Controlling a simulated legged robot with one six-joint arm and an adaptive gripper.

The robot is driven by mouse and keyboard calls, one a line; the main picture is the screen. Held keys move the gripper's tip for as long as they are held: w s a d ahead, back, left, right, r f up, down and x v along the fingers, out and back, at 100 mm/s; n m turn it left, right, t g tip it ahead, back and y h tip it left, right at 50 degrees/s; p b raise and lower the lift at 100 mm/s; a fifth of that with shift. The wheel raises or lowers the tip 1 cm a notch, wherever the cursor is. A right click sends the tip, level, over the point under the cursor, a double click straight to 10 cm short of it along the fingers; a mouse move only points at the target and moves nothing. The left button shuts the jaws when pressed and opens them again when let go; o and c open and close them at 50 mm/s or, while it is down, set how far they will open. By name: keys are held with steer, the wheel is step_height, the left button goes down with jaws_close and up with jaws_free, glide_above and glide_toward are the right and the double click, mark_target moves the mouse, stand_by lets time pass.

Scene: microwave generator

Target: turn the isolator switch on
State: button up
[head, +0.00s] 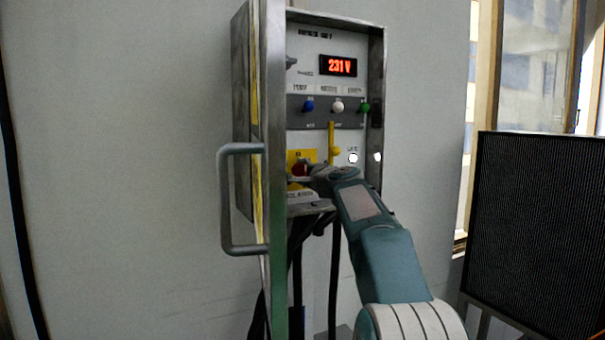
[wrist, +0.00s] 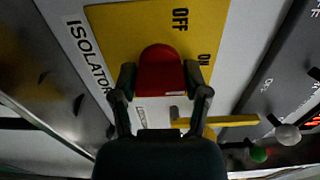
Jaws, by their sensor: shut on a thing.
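The isolator switch is a red knob (wrist: 160,70) on a yellow plate (wrist: 120,25) marked OFF and ON, with the word ISOLATOR beside it. In the head view the red knob (head: 298,169) shows at the lower left of the panel, partly hidden by my gripper (head: 314,176). In the wrist view my gripper (wrist: 160,80) has one finger on each side of the knob and is shut on it. The ON mark is to the right of the knob, and OFF is above it. The knob's exact pointing direction is hard to tell.
The panel sits in a metal cabinet whose open door (head: 275,120) and grey handle (head: 228,200) stand to the left. A yellow lever (head: 331,138) is close to my gripper. Blue (head: 308,105), white (head: 337,106) and green (head: 364,107) knobs sit below a display reading 231 V (head: 339,65).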

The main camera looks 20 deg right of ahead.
steer(key=shift+w+f, duration=0.1)
steer(key=shift+f, duration=0.25)
steer(key=o, duration=1.2)
steer(key=shift+d, duration=0.1)
steer(key=shift+c, duration=0.2)
steer(key=shift+r, duration=0.1)
steer(key=shift+r, duration=0.1)
steer(key=shift+s, duration=0.25)
steer(key=s, duration=1.1)
steer(key=shift+s+d, duration=0.2)
